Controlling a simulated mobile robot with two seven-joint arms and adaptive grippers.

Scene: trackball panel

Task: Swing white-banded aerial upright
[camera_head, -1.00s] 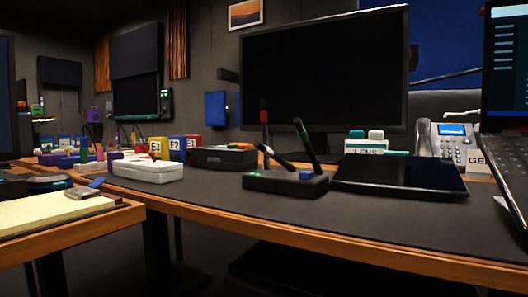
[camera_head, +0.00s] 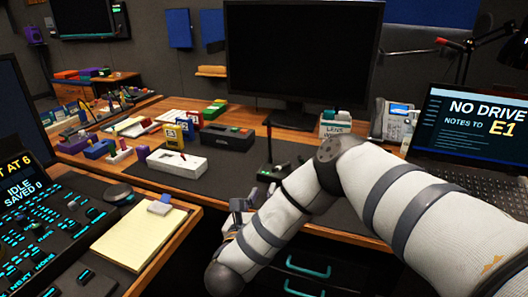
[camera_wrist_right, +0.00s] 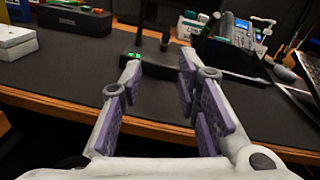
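A low black box with aerials (camera_head: 266,174) stands on the dark desk mat in the head view, partly hidden by my right arm. One thin dark aerial (camera_head: 269,145) rises upright from it. The white-banded aerial cannot be made out there now. My left gripper is not in view.
A white box (camera_head: 177,163) and a black case (camera_head: 226,137) stand left of the aerial box. A monitor (camera_head: 300,50) is behind, and a phone (camera_head: 397,121) and laptop (camera_head: 475,130) are right. A notepad (camera_head: 140,232) lies front left. Bare mat (camera_wrist_right: 60,82) lies left of the gripper.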

